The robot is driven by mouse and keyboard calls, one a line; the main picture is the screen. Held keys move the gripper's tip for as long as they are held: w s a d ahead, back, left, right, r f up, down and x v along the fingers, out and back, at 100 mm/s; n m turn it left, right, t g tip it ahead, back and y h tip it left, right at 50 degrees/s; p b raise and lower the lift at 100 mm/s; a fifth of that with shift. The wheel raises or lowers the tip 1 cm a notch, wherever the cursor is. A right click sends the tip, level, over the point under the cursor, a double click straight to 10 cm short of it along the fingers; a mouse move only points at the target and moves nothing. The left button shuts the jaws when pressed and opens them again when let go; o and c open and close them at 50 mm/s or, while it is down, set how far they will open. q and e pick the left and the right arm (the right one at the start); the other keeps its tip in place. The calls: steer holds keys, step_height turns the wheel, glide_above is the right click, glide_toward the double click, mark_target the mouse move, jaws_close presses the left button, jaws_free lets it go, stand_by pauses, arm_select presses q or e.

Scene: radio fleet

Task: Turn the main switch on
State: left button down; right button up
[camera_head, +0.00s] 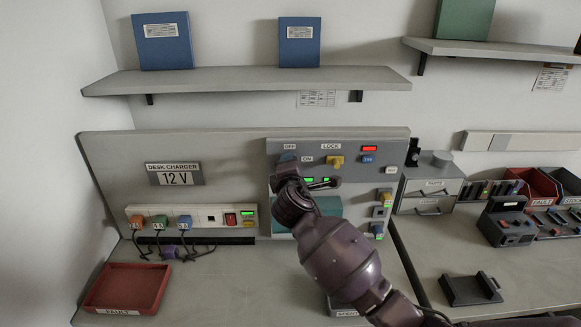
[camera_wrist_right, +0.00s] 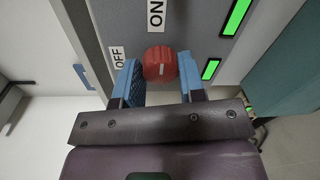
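The main switch is a round red knob (camera_wrist_right: 160,64) with a short white mark, seen in the right wrist view on the grey panel. An OFF label (camera_wrist_right: 117,57) is at its left and an ON label (camera_wrist_right: 156,14) is above it. My right gripper (camera_wrist_right: 162,70) has its blue fingers at opposite sides of the knob, seeming to touch it. In the head view my right gripper (camera_head: 288,163) is at the panel's (camera_head: 350,200) left side and hides the knob. My left gripper is not in view.
A yellow knob (camera_head: 335,162) under the LOCK label sits right of my gripper, with a lit red display (camera_head: 369,148) beyond. Green lights show below. A charger strip (camera_head: 200,217) with plugs stands at left. A red tray (camera_head: 127,287) lies at front left.

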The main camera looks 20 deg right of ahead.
steer(key=o, duration=0.4)
steer(key=v, duration=1.1)
steer(key=shift+b, duration=0.35)
steer(key=shift+w, duration=0.1)
